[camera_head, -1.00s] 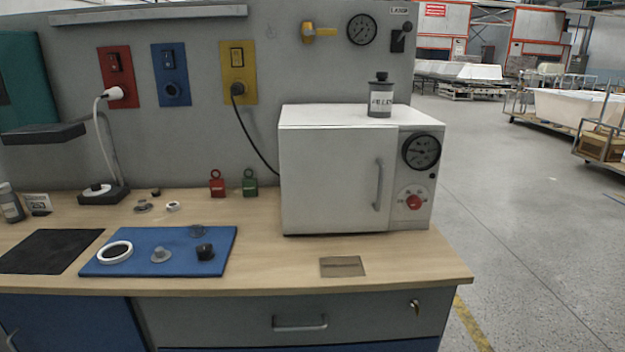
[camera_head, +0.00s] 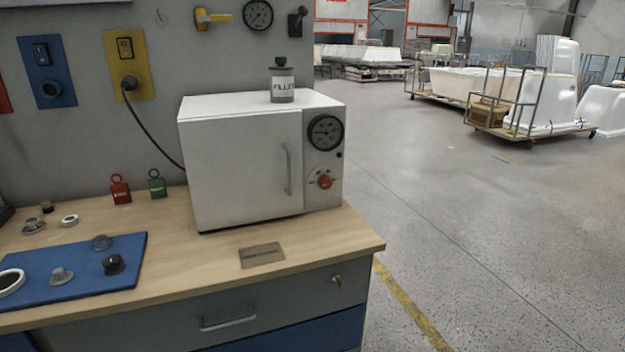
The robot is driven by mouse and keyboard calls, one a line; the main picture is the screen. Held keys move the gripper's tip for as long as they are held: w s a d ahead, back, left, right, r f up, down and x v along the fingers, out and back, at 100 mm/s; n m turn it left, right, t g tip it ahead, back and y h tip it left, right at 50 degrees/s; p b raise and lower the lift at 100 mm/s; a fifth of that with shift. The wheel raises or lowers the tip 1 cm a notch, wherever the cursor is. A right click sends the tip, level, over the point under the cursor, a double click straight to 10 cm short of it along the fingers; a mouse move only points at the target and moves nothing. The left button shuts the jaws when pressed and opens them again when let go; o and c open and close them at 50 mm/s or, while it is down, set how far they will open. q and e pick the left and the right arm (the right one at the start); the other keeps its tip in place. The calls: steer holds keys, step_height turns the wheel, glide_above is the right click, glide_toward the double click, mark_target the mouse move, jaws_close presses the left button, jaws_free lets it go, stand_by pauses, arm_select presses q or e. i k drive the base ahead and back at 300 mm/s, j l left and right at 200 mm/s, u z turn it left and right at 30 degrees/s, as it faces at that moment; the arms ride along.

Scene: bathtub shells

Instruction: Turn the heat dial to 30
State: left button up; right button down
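A white oven-like box (camera_head: 240,160) stands on the right part of the wooden workbench, its door shut with a vertical handle (camera_head: 288,168). On the panel right of the door is a round black dial with a white pointer (camera_head: 325,132). Below it is a red knob (camera_head: 325,182) with small markings around it. The numbers on both are too small to read. Neither of my grippers shows in this view.
A grey filler can (camera_head: 282,80) stands on top of the box. A blue mat (camera_head: 75,280) with several small parts lies at the bench's left. Red (camera_head: 120,189) and green (camera_head: 157,183) padlocks stand left of the box.

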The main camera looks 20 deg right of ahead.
mark_target(326, 182)
steer(key=i+l+z, duration=0.1)
steer(key=z, duration=0.6)
